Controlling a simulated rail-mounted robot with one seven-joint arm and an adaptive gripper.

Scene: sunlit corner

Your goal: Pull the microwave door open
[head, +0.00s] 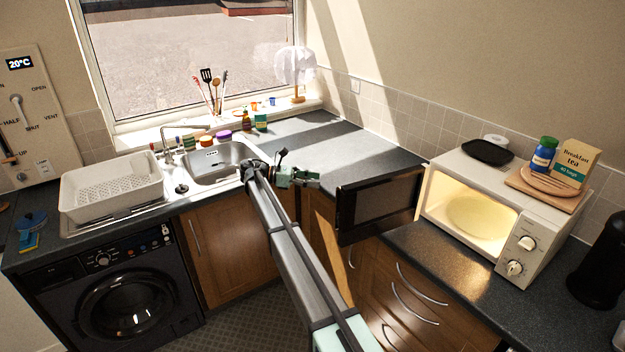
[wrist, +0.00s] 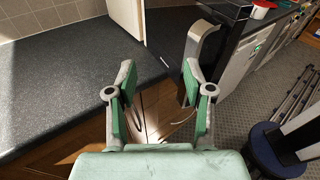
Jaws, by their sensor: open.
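The white microwave (head: 531,233) stands on the right-hand counter, its lit cavity and turntable showing. Its dark door (head: 380,203) stands swung wide open to the left, out past the counter's front edge. In the wrist view the door (wrist: 203,50) shows nearly edge-on beyond my right finger, and a white side of the microwave (wrist: 127,16) shows at the top. My gripper (head: 312,179) is just left of the door's free edge. In the wrist view my gripper (wrist: 157,80) has its fingers apart with nothing held between them. I cannot tell whether the right finger touches the door.
A dark kettle-like object (head: 600,265) stands at right. Drawers (head: 418,300) lie below the door. The corner counter (head: 350,150) is clear.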

